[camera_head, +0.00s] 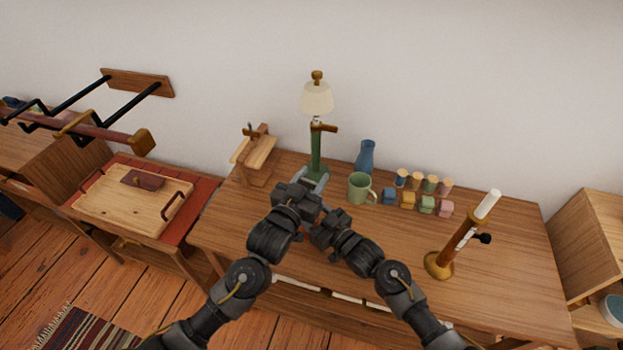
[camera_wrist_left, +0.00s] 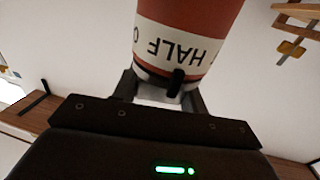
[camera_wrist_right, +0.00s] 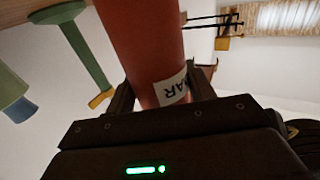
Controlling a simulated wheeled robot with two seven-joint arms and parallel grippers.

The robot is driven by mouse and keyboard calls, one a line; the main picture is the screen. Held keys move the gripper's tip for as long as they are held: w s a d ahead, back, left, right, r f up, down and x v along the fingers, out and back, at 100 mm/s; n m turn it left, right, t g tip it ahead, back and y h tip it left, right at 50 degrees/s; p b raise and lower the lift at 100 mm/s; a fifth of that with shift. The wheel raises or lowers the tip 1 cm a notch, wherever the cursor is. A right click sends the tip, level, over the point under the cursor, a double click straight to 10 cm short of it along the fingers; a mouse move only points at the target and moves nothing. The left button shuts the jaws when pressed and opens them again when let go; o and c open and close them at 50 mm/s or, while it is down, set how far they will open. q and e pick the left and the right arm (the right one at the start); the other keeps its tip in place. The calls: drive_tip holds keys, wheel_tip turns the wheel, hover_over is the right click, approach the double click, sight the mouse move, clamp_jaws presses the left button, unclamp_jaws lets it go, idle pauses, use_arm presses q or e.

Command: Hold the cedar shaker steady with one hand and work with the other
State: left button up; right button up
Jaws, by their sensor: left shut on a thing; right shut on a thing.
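The cedar shaker is a red-brown cylinder with a white label band. In the left wrist view the shaker (camera_wrist_left: 190,18) stands between the fingers of my left gripper (camera_wrist_left: 165,88), and its label reads "HALF" upside down. In the right wrist view the shaker (camera_wrist_right: 142,40) is between the fingers of my right gripper (camera_wrist_right: 160,92), with the letters "AR" on the label. Both grippers are shut on it. In the head view my left gripper (camera_head: 308,198) and right gripper (camera_head: 328,228) meet over the table and hide most of the shaker.
A green lamp (camera_head: 317,150), green mug (camera_head: 359,187), blue vase (camera_head: 366,158) and several small coloured pots (camera_head: 408,199) stand behind my grippers on the wooden table (camera_head: 500,270). Table space between is clear.

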use_arm(q)
drive_tip(key=shift+a+n+t+y, duration=0.1)
drive_tip(key=shift+n+t+y, duration=0.2)
drive_tip(key=shift+n+y, duration=0.3)
drive_tip(key=shift+y, duration=0.4)
drive_tip(key=o, duration=1)
drive_tip(key=shift+s+a+f, duration=0.1)
drive_tip(key=shift+s+a, duration=0.1)
drive_tip(key=shift+s, duration=0.3)
drive_tip(key=v, duration=1.1)
